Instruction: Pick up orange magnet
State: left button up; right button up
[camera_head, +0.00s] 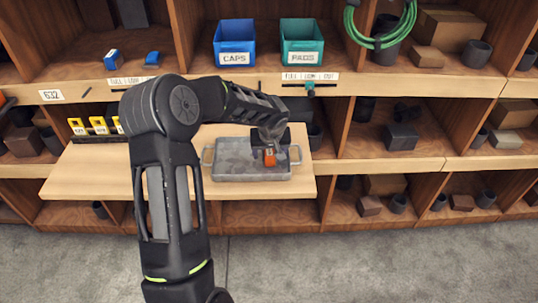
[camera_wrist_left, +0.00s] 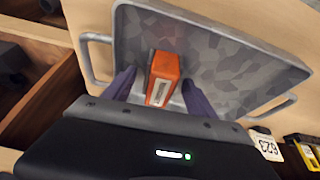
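The orange magnet (camera_head: 270,157) is a small orange block with a pale label. It sits in the grey metal tray (camera_head: 232,173), right of the tray's middle in the head view. In the left wrist view the magnet (camera_wrist_left: 163,75) stands between the two purple-grey fingers of my left gripper (camera_wrist_left: 158,78). A gap shows on each side of it, so the gripper looks open around it and not closed on it. In the head view my left gripper (camera_head: 268,150) is over the tray, partly hidden by its own wrist. My right gripper is not in view.
The tray rests on a pull-out wooden board (camera_head: 90,178) before the shelves. Yellow-labelled blocks (camera_head: 98,125) stand at the board's back left. A blue CAPS bin (camera_head: 235,45) and a teal PADS bin (camera_head: 302,45) stand on the shelf above. Bare board lies left of the tray.

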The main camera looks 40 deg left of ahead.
pick_arm(q)
grip_shut()
dwell(0.5)
